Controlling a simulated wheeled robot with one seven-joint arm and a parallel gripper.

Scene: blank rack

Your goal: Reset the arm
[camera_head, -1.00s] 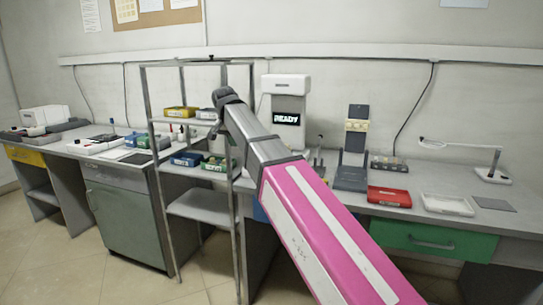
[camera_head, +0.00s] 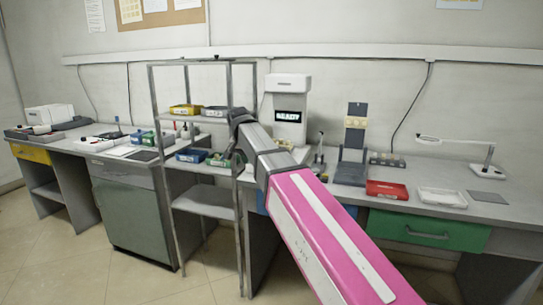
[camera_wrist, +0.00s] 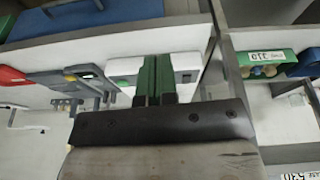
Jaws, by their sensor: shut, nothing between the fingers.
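My arm, pink and grey, reaches from the lower right of the head view toward the metal rack (camera_head: 152,110). Its end is folded away beside the rack, so the fingers are hidden in that view. In the wrist view my gripper (camera_wrist: 155,82) shows its two green fingers side by side, shut with nothing between them. Behind the fingers is a white device (camera_wrist: 187,70) on the bench.
On the bench right of my arm are a machine with a lit screen (camera_head: 291,100), a red tray (camera_head: 387,190), a white tray (camera_head: 443,198) and a lamp (camera_head: 455,142). The floor in front is clear.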

